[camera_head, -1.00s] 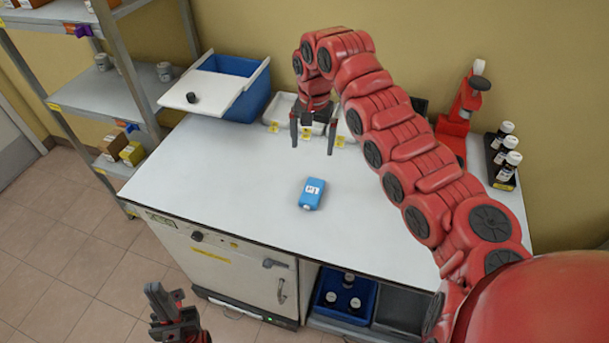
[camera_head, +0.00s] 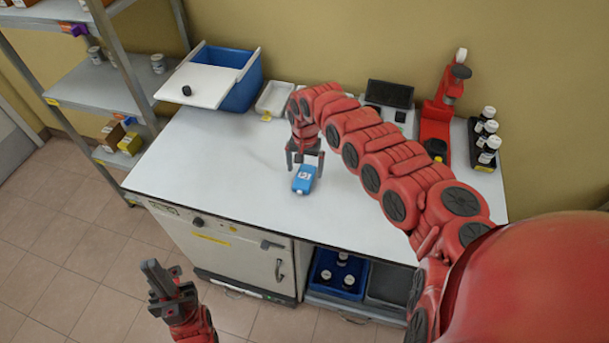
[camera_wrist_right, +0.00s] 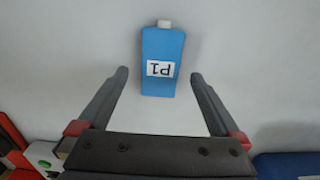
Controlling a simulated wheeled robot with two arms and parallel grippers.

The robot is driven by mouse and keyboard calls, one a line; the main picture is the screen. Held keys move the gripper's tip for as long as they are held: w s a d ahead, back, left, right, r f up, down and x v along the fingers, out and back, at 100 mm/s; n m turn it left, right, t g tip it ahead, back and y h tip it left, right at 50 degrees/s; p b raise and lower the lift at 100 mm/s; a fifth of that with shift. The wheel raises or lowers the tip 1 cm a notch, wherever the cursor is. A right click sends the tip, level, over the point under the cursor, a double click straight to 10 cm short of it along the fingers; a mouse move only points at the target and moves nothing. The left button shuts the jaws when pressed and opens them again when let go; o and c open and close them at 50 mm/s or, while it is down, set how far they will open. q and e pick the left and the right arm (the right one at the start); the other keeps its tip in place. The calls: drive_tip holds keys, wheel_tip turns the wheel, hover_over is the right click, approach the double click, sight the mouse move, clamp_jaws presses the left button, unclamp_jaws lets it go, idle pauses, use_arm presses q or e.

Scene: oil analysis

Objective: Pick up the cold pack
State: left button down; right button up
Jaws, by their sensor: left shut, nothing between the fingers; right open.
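The cold pack (camera_head: 304,180) is a small blue block with a white label and a white cap, lying on the white bench top. It also shows in the right wrist view (camera_wrist_right: 161,82), just ahead of the fingertips and centred between their lines. My right gripper (camera_head: 304,164) is open and empty, pointing down close behind and above the cold pack; its two fingers (camera_wrist_right: 158,78) are spread wider than the pack. I cannot tell whether they touch it. My left gripper (camera_head: 152,270) is shut and empty, low in front of the bench at the left.
A blue cooler box (camera_head: 240,90) with a white lid (camera_head: 200,84) stands at the back left. A white tray (camera_head: 274,98), a red stand (camera_head: 437,120) and a rack of bottles (camera_head: 487,143) line the back. The bench's left half (camera_head: 210,160) is clear.

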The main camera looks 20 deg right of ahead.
wheel_tip(320, 180, down, 2)
drive_tip(key=shift+f, duration=0.4)
drive_tip(key=shift+c, duration=0.3)
clamp_jaws()
drive_tip(key=shift+r, duration=0.1)
